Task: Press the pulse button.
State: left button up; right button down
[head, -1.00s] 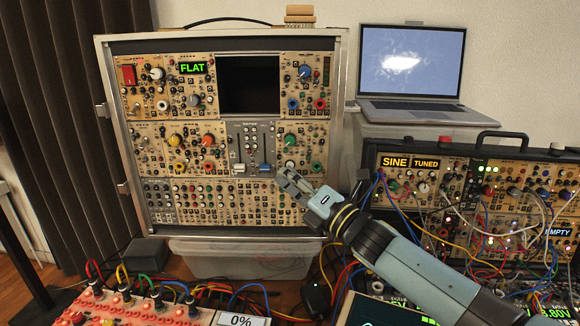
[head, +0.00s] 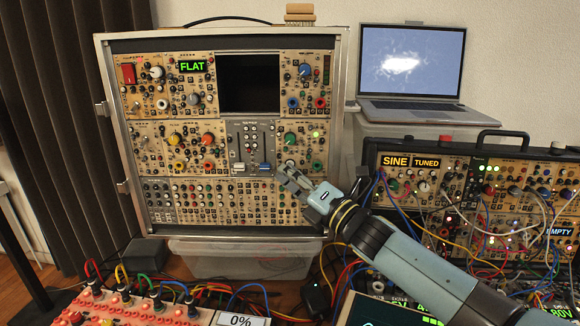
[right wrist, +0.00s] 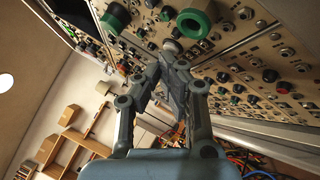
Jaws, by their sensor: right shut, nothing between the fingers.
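My right gripper (head: 284,171) is shut and empty, with its tips against or just in front of the lower right of the tall synth case (head: 342,110). In the right wrist view its closed fingers (right wrist: 168,68) reach to a pale round button or knob (right wrist: 172,46) on the panel, probably the pulse button. That part also shows just above the fingertips in the head view (head: 290,163). I cannot read its label or tell whether the tips touch it. A small green light (head: 316,134) glows on the same module. My left gripper is not in view.
A second synth case (head: 440,146) with many patch cables stands at the right, beside a laptop (head: 410,62). An orange-red panel (head: 130,308) with cables lies at the front left. Sliders (head: 265,168) sit left of my fingertips.

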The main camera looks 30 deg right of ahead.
dwell(0.4)
jog(key=shift+s+a, duration=0.2)
jog(key=shift+s, duration=0.25)
jog(key=s+a+p, duration=0.1)
jog(key=s+a, duration=0.2)
jog(key=s, duration=0.2)
dwell(0.3)
jog(key=shift+s, duration=0.1)
dwell(0.3)
